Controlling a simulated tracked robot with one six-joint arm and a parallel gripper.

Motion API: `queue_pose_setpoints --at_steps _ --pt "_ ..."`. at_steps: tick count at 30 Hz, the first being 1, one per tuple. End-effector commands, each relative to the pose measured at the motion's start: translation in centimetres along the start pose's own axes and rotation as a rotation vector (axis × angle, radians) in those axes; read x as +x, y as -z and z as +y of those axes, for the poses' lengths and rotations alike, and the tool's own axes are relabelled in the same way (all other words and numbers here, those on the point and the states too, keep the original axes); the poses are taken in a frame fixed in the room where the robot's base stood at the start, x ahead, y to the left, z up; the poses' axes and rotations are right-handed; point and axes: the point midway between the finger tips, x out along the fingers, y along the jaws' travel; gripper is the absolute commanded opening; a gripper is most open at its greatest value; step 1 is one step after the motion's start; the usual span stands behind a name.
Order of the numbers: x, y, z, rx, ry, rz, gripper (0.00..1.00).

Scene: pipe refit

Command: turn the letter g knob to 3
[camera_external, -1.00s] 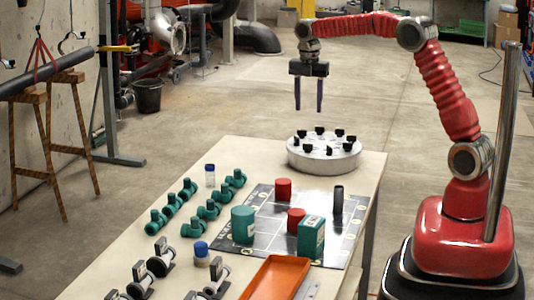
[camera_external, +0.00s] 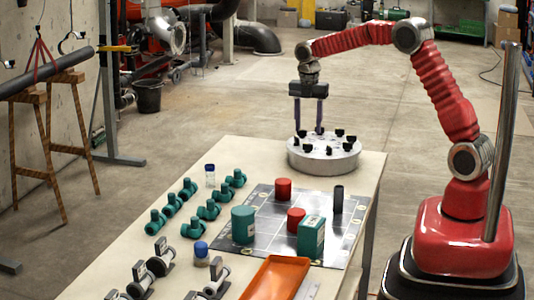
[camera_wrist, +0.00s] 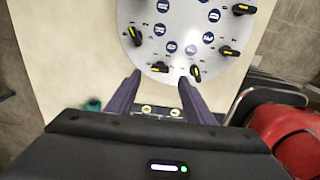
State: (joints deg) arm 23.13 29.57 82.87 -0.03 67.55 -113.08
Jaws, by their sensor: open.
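A round grey drum (camera_external: 325,160) stands at the far end of the table and carries a ring of several black knobs on its top. The label letters are too small to read, so I cannot tell which knob is g. My gripper (camera_external: 309,129) points down, open and empty, over the far left part of the drum. It also shows in the wrist view (camera_wrist: 161,82).
The table (camera_external: 240,155) also holds a dark grid mat (camera_external: 268,232) with red and green cylinders and a green box (camera_external: 311,237). Green fittings, an orange tray (camera_external: 275,280) and valves lie nearer the camera.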

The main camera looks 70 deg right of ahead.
Motion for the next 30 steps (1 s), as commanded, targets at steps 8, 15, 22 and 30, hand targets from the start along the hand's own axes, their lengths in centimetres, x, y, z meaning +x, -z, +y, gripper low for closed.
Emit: queue_pose_setpoints --at_steps 8,15,22,30 --pt "4.3 0.0 -0.1 0.0 0.002 0.001 0.48" --pt "6.2 0.0 0.0 0.001 0.001 0.0 0.48" --pt "6.3 0.0 0.0 0.001 0.0 0.0 0.48" --pt "6.3 0.0 0.0 0.001 0.0 0.0 0.34"
